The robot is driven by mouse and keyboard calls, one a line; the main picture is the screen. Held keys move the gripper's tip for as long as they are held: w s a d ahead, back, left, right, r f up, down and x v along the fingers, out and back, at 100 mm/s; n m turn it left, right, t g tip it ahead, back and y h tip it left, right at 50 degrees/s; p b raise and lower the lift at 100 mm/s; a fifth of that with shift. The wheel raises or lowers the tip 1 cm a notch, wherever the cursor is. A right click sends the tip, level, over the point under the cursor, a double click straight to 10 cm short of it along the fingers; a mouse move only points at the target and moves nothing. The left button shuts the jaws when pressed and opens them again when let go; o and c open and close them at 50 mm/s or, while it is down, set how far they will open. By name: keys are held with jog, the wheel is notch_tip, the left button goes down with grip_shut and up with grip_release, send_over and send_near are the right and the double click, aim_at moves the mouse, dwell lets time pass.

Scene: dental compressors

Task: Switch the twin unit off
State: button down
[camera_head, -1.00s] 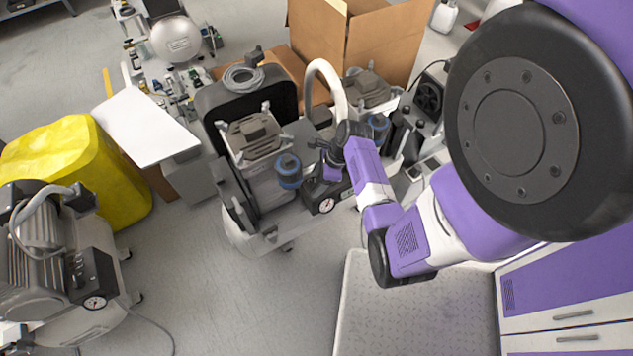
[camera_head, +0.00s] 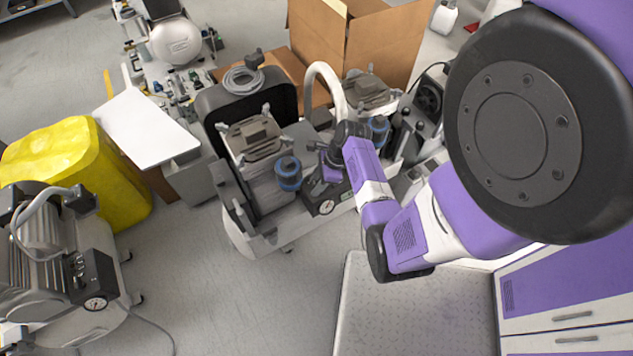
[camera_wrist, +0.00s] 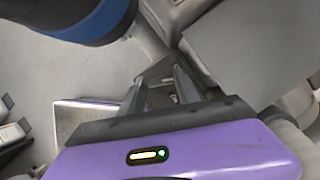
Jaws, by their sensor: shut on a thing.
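The twin unit (camera_head: 247,238) stands on the floor at the middle of the head view, with two grey motor heads (camera_head: 252,137) and blue-banded cylindrical filters (camera_head: 288,174). Its black control box (camera_head: 325,205) with a round gauge faces the front. My gripper (camera_head: 324,182) is at this box, right of the near filter. In the wrist view my gripper (camera_wrist: 163,82) has its fingers closed on a small dark part of the unit. That part is mostly hidden between the fingers, so I cannot tell the switch's position. The blue-banded filter (camera_wrist: 95,22) is close at the upper left.
A pale hose (camera_head: 325,80) arches up behind my wrist. A cardboard box (camera_head: 350,45) is behind. Floor in front (camera_head: 225,310) is clear, beside a metal plate (camera_head: 420,310).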

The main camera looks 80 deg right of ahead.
jog(key=shift+w+d+n+g+y+p, duration=0.15)
jog(key=shift+n+y+p, duration=0.25)
jog(key=shift+n, duration=0.8)
jog(key=shift+s+a+n+g+y+p, duration=0.1)
jog(key=shift+n+g+y+p, duration=0.3)
jog(key=shift+n, duration=0.8)
jog(key=c, duration=0.9)
grip_release()
jog(key=shift+p+v, duration=0.6)
jog(key=shift+v, duration=3.3)
jog(key=shift+f, duration=0.15)
